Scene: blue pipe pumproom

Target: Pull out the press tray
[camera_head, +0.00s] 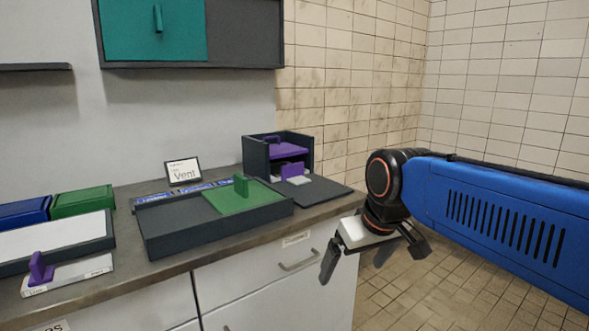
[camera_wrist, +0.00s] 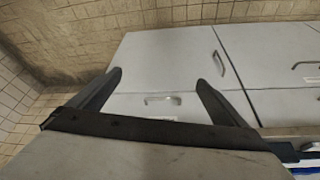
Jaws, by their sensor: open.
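A dark open-fronted box (camera_head: 257,157) stands at the back right of the counter, with a purple plate (camera_head: 288,149) high inside it. Below the plate a small purple handle (camera_head: 292,170) stands up on a pale piece at the box's mouth, above a flat dark board (camera_head: 318,189). This looks like the press and its tray; how far the tray reaches inside is hidden. My gripper (camera_head: 358,262) is open and empty, pointing down beyond the counter's right end, apart from the press. In the wrist view both fingers (camera_wrist: 160,80) are spread, with nothing between them.
A dark shallow tray (camera_head: 165,230) with a green sliding lid (camera_head: 232,196) lies left of the press. A "Vent" sign (camera_head: 183,172) stands behind it. Cabinet doors are below; the tiled floor on the right is clear.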

